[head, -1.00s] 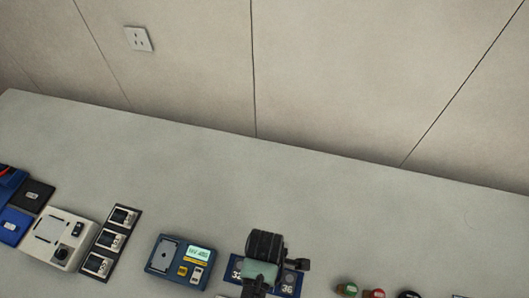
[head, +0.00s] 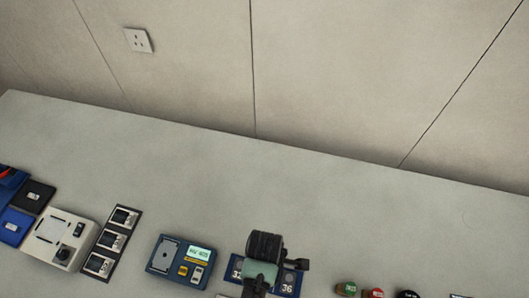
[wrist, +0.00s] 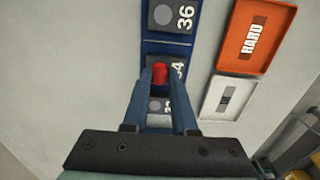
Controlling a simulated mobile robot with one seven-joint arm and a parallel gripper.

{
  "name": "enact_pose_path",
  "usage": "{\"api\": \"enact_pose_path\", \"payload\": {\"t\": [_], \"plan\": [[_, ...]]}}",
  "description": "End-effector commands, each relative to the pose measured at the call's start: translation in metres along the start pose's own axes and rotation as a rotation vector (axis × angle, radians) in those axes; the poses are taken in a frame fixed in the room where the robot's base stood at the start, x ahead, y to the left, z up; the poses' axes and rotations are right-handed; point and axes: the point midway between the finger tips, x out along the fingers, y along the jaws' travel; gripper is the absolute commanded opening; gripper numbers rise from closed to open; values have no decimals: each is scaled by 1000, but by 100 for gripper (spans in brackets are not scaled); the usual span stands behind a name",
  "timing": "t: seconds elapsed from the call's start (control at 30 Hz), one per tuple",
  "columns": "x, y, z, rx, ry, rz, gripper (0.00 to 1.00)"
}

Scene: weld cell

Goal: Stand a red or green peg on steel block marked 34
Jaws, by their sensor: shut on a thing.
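My gripper (wrist: 161,75) is shut on a red peg (wrist: 160,73) in the wrist view. The peg sits between the two blue fingertips, over the steel block marked 34 (wrist: 165,62). The 34 label is partly covered by a finger. I cannot tell whether the peg's foot touches the block. The blocks marked 36 (wrist: 164,15) and 32 (wrist: 158,104) lie on either side in the same blue holder (wrist: 168,46). In the head view my wrist hides the middle of the holder (head: 235,260) and the peg.
An orange tray marked HARD (wrist: 280,54) and a white tray (wrist: 209,113) lie beside the holder. A green peg (head: 345,289), another red peg (head: 374,293) and a dark one (head: 407,294) stand to the right. A blue meter (head: 158,269) is to the left. The bench behind is clear.

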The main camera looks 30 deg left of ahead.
Motion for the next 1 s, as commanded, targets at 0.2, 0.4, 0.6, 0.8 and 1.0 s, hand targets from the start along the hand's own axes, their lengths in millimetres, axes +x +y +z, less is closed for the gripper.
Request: {"api": "enact_pose_path", "payload": {"t": [0.2, 0.4, 0.6, 0.8, 1.0], "plan": [[0, 0, 0, 0, 0, 1, 0], [0, 0, 0, 0, 0, 1, 31], [0, 0, 0, 0, 0, 0, 61], [0, 0, 0, 0, 0, 0, 61], [-6, 0, 0, 0, 0, 0, 61]]}}
